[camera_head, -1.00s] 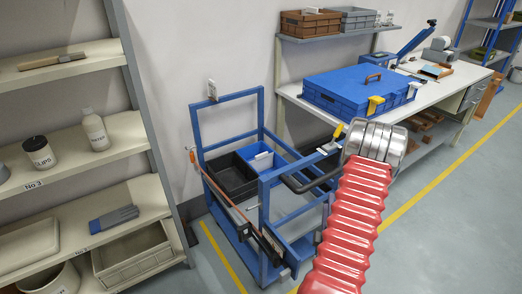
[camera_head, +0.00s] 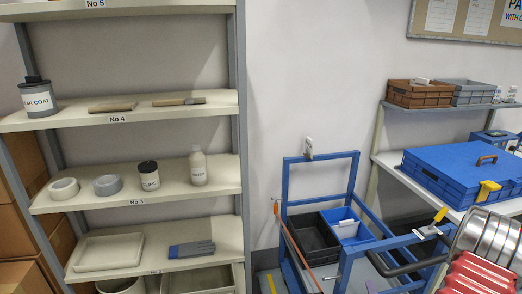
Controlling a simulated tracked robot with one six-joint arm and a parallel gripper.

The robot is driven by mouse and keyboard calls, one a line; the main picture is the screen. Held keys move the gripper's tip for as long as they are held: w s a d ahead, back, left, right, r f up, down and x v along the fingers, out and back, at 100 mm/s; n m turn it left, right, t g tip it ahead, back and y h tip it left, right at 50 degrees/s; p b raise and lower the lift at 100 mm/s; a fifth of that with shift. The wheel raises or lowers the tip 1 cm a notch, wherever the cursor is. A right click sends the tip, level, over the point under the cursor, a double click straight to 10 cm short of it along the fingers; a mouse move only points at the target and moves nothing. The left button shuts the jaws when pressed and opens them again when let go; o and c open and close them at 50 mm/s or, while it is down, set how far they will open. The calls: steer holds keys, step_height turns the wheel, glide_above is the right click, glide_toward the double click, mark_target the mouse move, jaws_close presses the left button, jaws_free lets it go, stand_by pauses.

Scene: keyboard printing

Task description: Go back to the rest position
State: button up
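My arm, with a red ribbed sleeve and a silver ringed end, shows at the lower right edge of the head view. The jaws of my gripper cannot be made out, so whether it is open or shut does not show. The arm's end appears in front of the blue cart (camera_head: 320,156) and the workbench (camera_head: 405,176). No held object can be seen.
A shelf rack (camera_head: 215,108) with cans, bottles, tape and brushes fills the left. The blue cart holds a black bin (camera_head: 312,240) and a blue bin (camera_head: 342,228). A large blue case (camera_head: 450,165) lies on the workbench. Brown cartons (camera_head: 25,235) stand at far left.

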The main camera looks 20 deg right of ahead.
steer(key=w+a+r+n+g+y, duration=0.1)
steer(key=w+a+r+n+y, duration=0.15)
steer(key=a+n+y, duration=0.7)
steer(key=w+a+r+n+g+y, duration=0.1)
steer(key=w+a+r+n+y, duration=0.15)
steer(key=a+n+y, duration=0.7)
steer(key=s+a+n+g+h, duration=0.1)
steer(key=s+a+n+g, duration=0.4)
steer(key=n, duration=0.4)
steer(key=s+a+n+g+h, duration=0.1)
steer(key=s+a+n+g, duration=0.2)
steer(key=a+n+g, duration=0.45)
steer(key=s+d+r+n+h, duration=0.3)
steer(key=r+n+h, duration=0.3)
steer(key=n, duration=0.7)
steer(key=w+a+r+n+t+h, duration=0.1)
steer(key=a+r+n+t, duration=0.1)
steer(key=r, duration=0.4)
steer(key=a+r+n+t+h, duration=0.2)
steer(key=a+r+n, duration=0.2)
steer(key=r+n, duration=0.1)
steer(key=shift+w+a+r, duration=0.4)
steer(key=shift+r, duration=0.4)
